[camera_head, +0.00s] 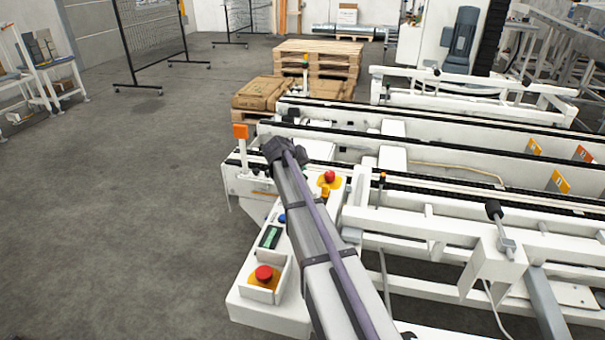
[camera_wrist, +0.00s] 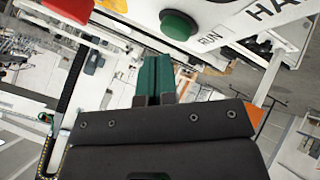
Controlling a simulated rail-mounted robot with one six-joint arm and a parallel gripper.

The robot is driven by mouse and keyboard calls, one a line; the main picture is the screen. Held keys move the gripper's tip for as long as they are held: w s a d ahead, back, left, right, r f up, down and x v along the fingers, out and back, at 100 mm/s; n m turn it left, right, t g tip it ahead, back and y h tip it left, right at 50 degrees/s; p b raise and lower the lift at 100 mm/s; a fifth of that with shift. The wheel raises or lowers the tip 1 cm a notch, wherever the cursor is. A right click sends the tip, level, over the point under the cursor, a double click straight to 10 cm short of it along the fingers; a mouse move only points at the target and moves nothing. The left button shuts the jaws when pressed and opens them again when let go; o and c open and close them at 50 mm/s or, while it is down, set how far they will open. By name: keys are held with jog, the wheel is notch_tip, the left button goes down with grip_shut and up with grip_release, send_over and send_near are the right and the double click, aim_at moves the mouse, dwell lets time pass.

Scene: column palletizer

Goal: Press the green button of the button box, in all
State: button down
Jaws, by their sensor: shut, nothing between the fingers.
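The green button (camera_wrist: 178,25) is a round dark-green cap in a grey collar on a white panel, at the top of the wrist view, beside the printed word RUN. My gripper (camera_wrist: 155,58) is shut and empty; its green fingers point up the picture. Their tips show just below and left of the button, with a small gap in the picture; depth is hard to judge. In the head view the white button box (camera_head: 250,305) lies partly under my arm, which hides the green button.
The box carries a red mushroom button (camera_head: 264,272), a small green screen (camera_head: 270,237), a blue button (camera_head: 281,218) and another red button (camera_head: 329,177). White conveyor frames (camera_head: 440,225) fill the right side. Grey floor (camera_head: 130,210) is clear at left. Wooden pallets (camera_head: 315,60) stand behind.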

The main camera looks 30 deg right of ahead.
notch_tip(320, 180, up, 5)
jog(key=p, duration=0.5)
jog(key=shift+r, duration=0.1)
dwell(0.7)
